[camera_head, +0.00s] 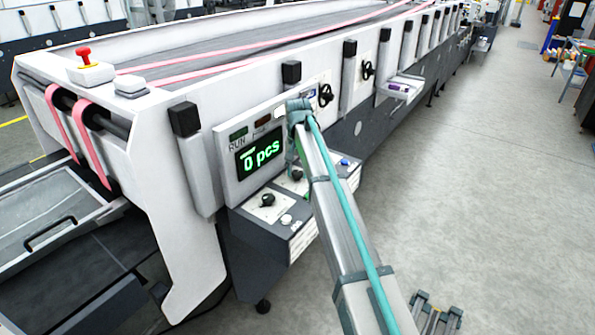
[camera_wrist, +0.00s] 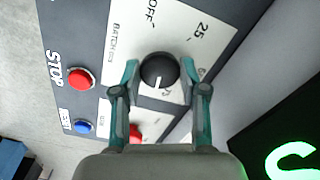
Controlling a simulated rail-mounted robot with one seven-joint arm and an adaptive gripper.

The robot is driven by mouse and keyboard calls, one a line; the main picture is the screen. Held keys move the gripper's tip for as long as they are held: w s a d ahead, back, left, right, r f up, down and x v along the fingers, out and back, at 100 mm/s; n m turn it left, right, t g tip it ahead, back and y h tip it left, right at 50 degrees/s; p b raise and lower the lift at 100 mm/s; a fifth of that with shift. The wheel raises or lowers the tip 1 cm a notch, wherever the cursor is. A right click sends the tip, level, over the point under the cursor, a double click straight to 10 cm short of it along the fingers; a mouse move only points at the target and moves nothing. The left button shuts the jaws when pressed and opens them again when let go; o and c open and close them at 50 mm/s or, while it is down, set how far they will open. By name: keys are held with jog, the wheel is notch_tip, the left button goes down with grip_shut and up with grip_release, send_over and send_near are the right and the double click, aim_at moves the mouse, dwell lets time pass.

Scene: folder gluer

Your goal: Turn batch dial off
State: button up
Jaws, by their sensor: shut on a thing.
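The batch dial (camera_wrist: 159,68) is a round black knob on a white label plate in the wrist view. Its white pointer line points down in that picture, away from the OFF mark (camera_wrist: 152,14) at the top. A 25 mark sits to the upper right. My gripper (camera_wrist: 161,72) has one teal finger on each side of the knob and is shut on it. In the head view, the lower end of my arm hides most of my gripper (camera_head: 297,160) beside the control panel.
A red STOP button (camera_wrist: 81,79) and a blue button (camera_wrist: 82,127) lie left of the dial; another red part (camera_wrist: 135,131) shows between the fingers. The display (camera_head: 260,156) reads 0 pcs. Another black dial (camera_head: 267,200) sits on the panel. Open floor (camera_head: 480,200) lies right of the machine.

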jog(key=n, duration=0.4)
jog(key=shift+n, duration=0.3)
jog(key=n, duration=1.4)
jog(key=shift+n, duration=0.3)
jog(key=n, duration=0.4)
jog(key=shift+b, duration=0.3)
jog(key=n, duration=0.9)
jog(key=shift+n, duration=2.5)
